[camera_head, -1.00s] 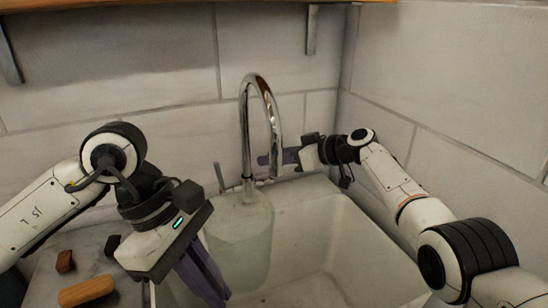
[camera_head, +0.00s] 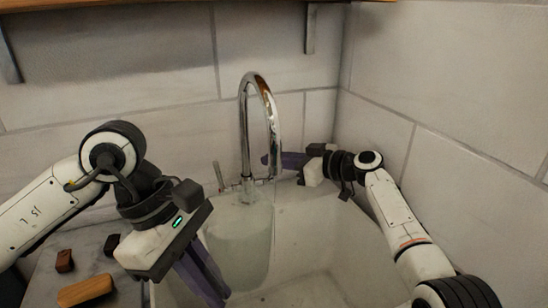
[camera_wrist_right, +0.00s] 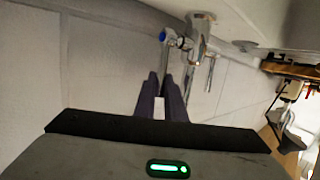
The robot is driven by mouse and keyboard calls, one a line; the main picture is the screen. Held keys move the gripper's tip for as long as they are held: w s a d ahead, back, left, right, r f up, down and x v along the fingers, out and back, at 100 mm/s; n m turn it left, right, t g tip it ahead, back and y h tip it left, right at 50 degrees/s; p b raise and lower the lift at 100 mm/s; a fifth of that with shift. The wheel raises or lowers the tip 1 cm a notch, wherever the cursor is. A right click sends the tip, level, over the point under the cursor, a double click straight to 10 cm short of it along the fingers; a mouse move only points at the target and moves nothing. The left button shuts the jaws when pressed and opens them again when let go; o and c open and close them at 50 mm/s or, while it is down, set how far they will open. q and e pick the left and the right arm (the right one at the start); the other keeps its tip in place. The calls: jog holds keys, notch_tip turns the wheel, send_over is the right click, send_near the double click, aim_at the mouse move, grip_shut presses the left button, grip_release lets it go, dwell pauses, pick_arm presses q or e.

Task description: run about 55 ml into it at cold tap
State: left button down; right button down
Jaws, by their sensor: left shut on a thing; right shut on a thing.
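The chrome tap (camera_head: 259,95) arches over the sink (camera_head: 335,240). A clear, pale vessel (camera_head: 238,250) stands upright below the spout; its water level cannot be read. My left gripper (camera_head: 212,285) is shut at the vessel's left side, its tips low in the picture. My right gripper (camera_head: 277,160) is shut behind the spout, at the tap's right-hand handle. In the right wrist view its purple fingers (camera_wrist_right: 161,95) are together just below a blue-marked handle (camera_wrist_right: 166,36). The exact contact is hard to see. No clear stream of water shows.
A wooden block (camera_head: 86,291) and small dark-red blocks (camera_head: 65,260) lie on the counter (camera_head: 40,278) at left. Tiled walls close in behind and to the right. A shelf bracket (camera_head: 311,28) hangs above. The sink's right part is clear.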

jog(key=shift+s+d+f+n+t+y, duration=0.2)
jog(key=shift+s+f+n+t+y, duration=0.15)
jog(key=shift+s+n+t+y, duration=0.3)
jog(key=shift+s+d+f+n+t+y, duration=0.35)
jog(key=shift+n+y, duration=0.2)
jog(key=shift+y, duration=0.25)
jog(key=shift+s+d+f+n+t+y, duration=0.1)
jog(key=shift+s+f+n+t+y, duration=0.2)
jog(key=shift+s+n+t+y, duration=0.35)
jog(key=c, duration=1.8)
grip_release()
notch_tip(320, 180, up, 10)
jog(key=shift+r, duration=0.1)
jog(key=shift+c, duration=0.3)
